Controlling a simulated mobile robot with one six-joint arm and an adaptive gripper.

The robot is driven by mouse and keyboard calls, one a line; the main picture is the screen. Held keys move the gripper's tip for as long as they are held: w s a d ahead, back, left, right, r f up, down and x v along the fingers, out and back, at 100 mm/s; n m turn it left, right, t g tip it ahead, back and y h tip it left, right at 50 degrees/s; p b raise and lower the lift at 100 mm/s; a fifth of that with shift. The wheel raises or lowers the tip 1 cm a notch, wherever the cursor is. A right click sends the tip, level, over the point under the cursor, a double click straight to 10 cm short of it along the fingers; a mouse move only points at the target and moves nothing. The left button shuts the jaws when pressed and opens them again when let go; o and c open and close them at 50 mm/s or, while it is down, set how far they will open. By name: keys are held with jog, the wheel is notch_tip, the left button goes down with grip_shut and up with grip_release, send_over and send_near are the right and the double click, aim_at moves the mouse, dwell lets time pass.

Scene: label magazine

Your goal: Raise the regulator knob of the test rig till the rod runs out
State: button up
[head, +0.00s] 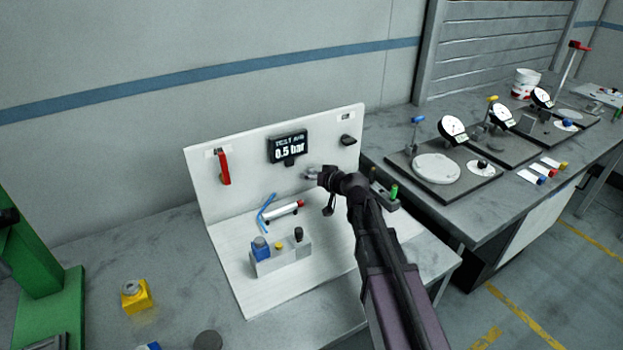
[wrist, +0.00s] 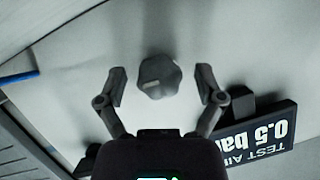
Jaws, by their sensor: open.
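The test rig is a white panel (head: 243,160) on a white base. The grey lobed regulator knob (wrist: 158,77) sits on the panel between my open fingers, with a gap on both sides. In the head view the knob (head: 312,172) is at the tip of my gripper (head: 322,174), partly hidden by it.
A red lever (head: 224,167) is on the panel's left and a black knob (head: 347,140) at its upper right. A blue hose (head: 265,212) and a grey valve block (head: 280,260) are on the base. Dial gauges (head: 453,128) stand on the bench to the right.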

jog(key=c, duration=1.1)
jog(key=shift+c, duration=0.2)
jog(key=shift+w+m+y+b, duration=0.1)
jog(key=shift+m+y+b, duration=0.2)
jog(key=shift+m, duration=0.3)
jog(key=shift+m+y, duration=0.4)
jog(key=shift+m, duration=0.1)
jog(key=shift+g, duration=0.3)
